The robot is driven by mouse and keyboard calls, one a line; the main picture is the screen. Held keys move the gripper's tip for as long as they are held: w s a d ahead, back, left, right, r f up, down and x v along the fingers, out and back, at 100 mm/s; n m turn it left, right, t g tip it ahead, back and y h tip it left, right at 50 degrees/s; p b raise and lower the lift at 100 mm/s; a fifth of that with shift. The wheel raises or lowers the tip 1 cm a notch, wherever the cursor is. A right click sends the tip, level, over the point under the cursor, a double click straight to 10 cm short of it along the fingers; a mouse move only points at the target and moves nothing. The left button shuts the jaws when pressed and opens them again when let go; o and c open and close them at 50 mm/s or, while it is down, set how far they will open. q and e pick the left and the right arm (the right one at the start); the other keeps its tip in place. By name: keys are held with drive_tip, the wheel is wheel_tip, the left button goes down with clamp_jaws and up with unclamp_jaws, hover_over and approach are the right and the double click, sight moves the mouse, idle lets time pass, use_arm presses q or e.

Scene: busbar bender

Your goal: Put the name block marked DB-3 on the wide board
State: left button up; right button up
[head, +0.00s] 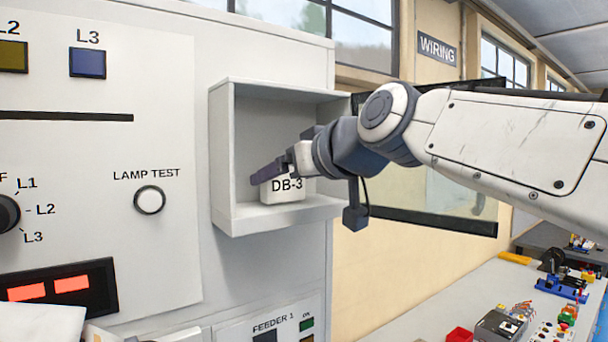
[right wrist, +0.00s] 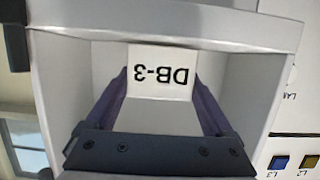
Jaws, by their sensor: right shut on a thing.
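The white name block marked DB-3 (head: 285,192) sits in an open grey box (head: 222,165) on the front of the grey cabinet. Its label faces out and reads upright in the head view. My right gripper (head: 272,172) reaches into the box from the right and is shut on the block. In the right wrist view the block (right wrist: 162,72) shows upside down between the two dark fingers of the right gripper (right wrist: 162,85). I cannot tell whether the block's underside touches the box floor. I cannot tell which surface is the wide board.
The box's side walls, top and front lip stand close around my right gripper. Left of it is a panel with a LAMP TEST button (head: 149,200) and a red-lit display (head: 58,288). A FEEDER 1 panel (head: 270,328) lies below. A cluttered workbench (head: 440,290) stands at right.

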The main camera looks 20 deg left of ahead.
drive_tip(key=shift+f, duration=0.15)
drive_tip(key=shift+f+b, duration=0.15)
drive_tip(key=shift+b, duration=0.15)
drive_tip(key=o, duration=1.1)
drive_tip(key=shift+r+p, duration=0.25)
drive_tip(key=shift+p, duration=0.05)
drive_tip(key=shift+s+d, duration=0.15)
drive_tip(key=shift+d, duration=0.05)
drive_tip(key=b+v, duration=0.5)
drive_tip(key=v, duration=0.6)
drive_tip(key=shift+d+r, duration=0.2)
drive_tip(key=shift+s, duration=0.15)
